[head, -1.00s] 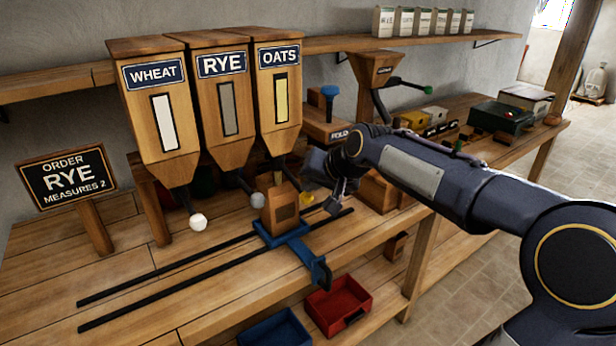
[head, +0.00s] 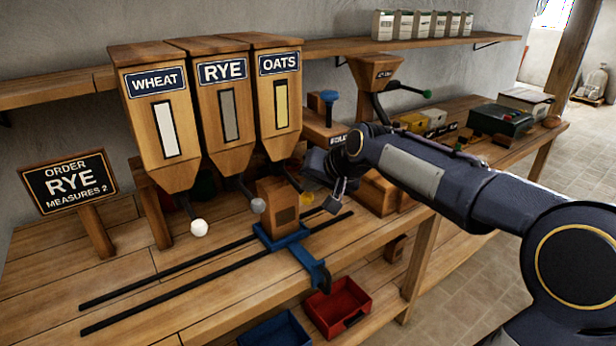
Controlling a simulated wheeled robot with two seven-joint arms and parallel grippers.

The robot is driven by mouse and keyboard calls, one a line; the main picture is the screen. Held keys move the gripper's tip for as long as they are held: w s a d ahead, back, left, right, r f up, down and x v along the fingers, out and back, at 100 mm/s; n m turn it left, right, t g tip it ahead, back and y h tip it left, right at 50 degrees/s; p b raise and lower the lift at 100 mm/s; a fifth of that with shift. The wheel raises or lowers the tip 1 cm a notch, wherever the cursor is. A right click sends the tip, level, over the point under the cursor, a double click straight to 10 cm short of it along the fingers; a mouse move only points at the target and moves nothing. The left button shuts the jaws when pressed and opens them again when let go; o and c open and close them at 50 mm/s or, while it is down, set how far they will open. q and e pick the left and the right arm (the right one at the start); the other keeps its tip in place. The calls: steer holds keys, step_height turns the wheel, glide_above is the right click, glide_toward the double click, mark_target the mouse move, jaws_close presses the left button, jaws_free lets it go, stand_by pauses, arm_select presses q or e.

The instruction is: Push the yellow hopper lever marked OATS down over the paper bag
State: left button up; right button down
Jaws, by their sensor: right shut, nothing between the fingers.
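The OATS hopper (head: 262,112) is the rightmost of three wooden hoppers, with a pale yellow window. Its lever is a dark rod ending in a yellow knob (head: 307,197), low and just right of the bag. The brown paper bag (head: 277,200) stands upright on a blue carriage (head: 266,238) under the OATS spout. My right gripper (head: 335,196) is shut and empty, close to the right of the yellow knob. I cannot tell whether they touch. My left gripper is not in view.
The WHEAT lever's white knob (head: 200,228) and the RYE lever's grey knob (head: 259,205) hang to the left. Two dark rails (head: 165,288) run along the bench. An order sign (head: 68,185) reads RYE, MEASURES 2. A red bin (head: 338,306) sits below the front edge.

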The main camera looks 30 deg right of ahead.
steer(key=shift+r+p, duration=1.7)
steer(key=shift+r, duration=0.5)
step_height(320, 180, up, 5)
steer(key=p, duration=0.4)
steer(key=s+a+f+n+g, duration=0.1)
steer(key=s+a+f, duration=0.3)
steer(key=s, duration=0.5)
steer(key=s+a+f+n+g+y, duration=0.1)
steer(key=s+a+f+n, duration=0.1)
steer(key=s+f, duration=0.3)
steer(key=s+a+f+n+g+y, duration=0.1)
steer(key=s+a+f, duration=0.4)
steer(key=s, duration=0.8)
steer(key=shift+s+a+f+n, duration=0.2)
steer(key=shift+s+a+n, duration=0.2)
steer(key=shift+n, duration=0.3)
